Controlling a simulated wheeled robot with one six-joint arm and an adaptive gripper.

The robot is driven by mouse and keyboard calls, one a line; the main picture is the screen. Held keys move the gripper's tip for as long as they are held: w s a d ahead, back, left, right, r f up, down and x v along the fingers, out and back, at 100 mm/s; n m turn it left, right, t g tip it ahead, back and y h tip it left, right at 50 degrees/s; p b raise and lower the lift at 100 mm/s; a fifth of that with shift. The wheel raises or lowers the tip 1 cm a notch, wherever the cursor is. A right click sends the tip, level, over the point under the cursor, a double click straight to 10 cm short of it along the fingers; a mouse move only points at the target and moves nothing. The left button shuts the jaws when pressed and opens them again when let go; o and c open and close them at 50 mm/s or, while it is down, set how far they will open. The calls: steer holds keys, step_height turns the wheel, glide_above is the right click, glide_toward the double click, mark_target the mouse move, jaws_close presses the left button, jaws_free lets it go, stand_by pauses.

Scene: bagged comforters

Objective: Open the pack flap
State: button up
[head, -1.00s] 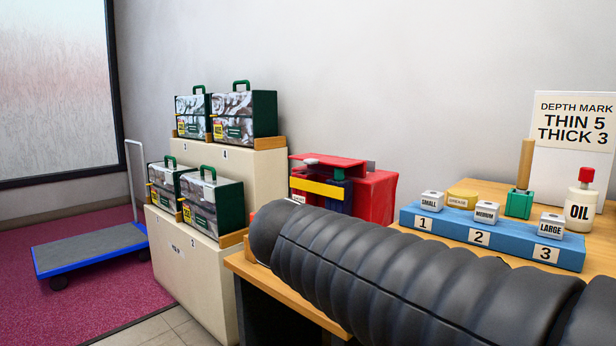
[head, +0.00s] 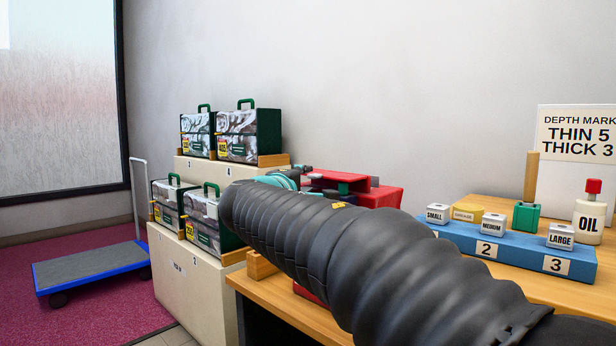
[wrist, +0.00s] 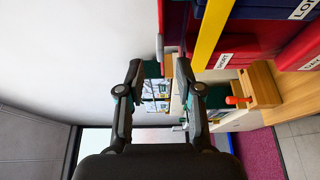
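Several clear-fronted packs with green sides and handles stand on a cream two-step stand. Two are on the upper step, left (head: 197,135) and right (head: 248,134); two are lower, left (head: 171,203) and right (head: 209,222). My sleeved arm covers part of the lower right pack. No flap can be told apart as open or shut. In the wrist view, packs (wrist: 155,88) show small and sideways, beyond my gripper (wrist: 159,72). Its fingers are apart, with nothing held between them. In the head view my gripper (head: 292,177) shows only partly past the sleeve.
A red case (head: 375,196) sits on the wooden bench behind my arm. A blue numbered tray (head: 460,244) with labelled blocks and an oil bottle (head: 590,219) are on the right. A wooden block with an orange knob (wrist: 237,100) shows in the wrist view. A flat cart (head: 90,268) stands left.

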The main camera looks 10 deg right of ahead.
mark_target(312, 178)
steer(key=x, duration=0.6)
steer(key=shift+w+d+p, duration=0.15)
steer(key=shift+d+p, duration=0.05)
steer(key=shift+p, duration=0.1)
jaws_close()
